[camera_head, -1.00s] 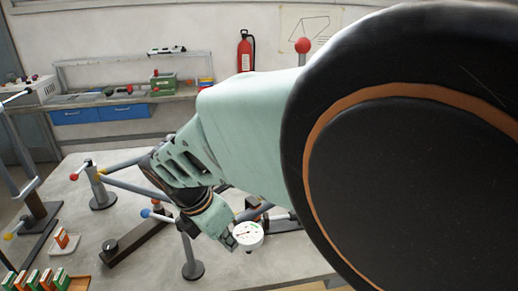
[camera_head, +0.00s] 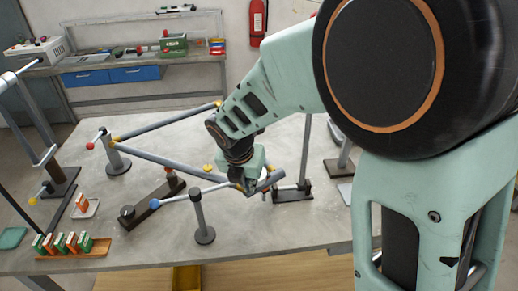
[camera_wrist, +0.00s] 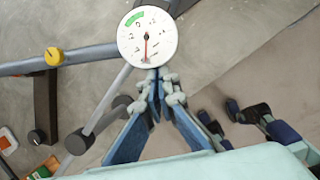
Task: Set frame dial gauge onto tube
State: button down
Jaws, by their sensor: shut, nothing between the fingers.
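The dial gauge (camera_wrist: 147,40), with a round white face, green patch and red needle, shows in the wrist view just beyond my fingertips. Its face is turned toward the wrist camera. In the head view I cannot make it out. My gripper (camera_wrist: 160,84) is shut with nothing between its fingers; whether the fingertips touch the gauge I cannot tell. In the head view my gripper (camera_head: 250,187) points down at the near corner of the tube frame.
A yellow knob (camera_wrist: 55,56) sits on the tube. A post with a black base (camera_head: 204,236) stands left of my gripper. A tray of green and orange boxes (camera_head: 98,249) lies at the table's front left.

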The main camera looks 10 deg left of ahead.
jog(key=shift+w+a, duration=0.1)
jog(key=shift+w, duration=0.4)
dwell(0.4)
